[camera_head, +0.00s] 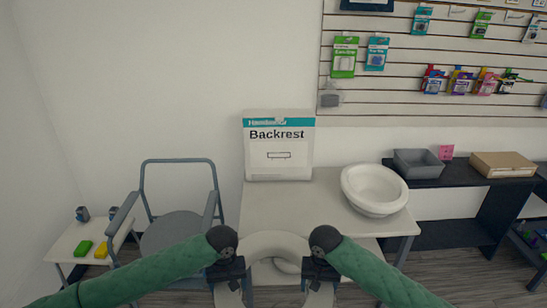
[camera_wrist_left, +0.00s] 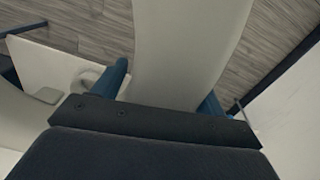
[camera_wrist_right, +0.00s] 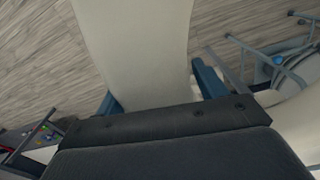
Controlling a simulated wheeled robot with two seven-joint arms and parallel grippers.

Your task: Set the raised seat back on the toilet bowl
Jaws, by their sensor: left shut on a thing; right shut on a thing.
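The raised seat (camera_head: 273,243) is a thick off-white ring, held in front of me at the bottom of the head view. My left gripper (camera_head: 228,280) is shut on its left side and my right gripper (camera_head: 319,280) on its right side. In the left wrist view the seat (camera_wrist_left: 190,50) passes between the blue fingers; the right wrist view shows the seat (camera_wrist_right: 140,40) likewise. The white toilet bowl (camera_head: 374,190) stands on the right part of the white table (camera_head: 330,205), beyond and to the right of the seat, apart from it. The seat's near part is cut off by the frame.
A Backrest box (camera_head: 279,150) stands at the table's back left. A grey commode chair (camera_head: 180,228) is left of the table, with a small low table (camera_head: 70,245) beyond it. A dark bench (camera_head: 440,178) bears a grey bin and a cardboard box. The table's middle is clear.

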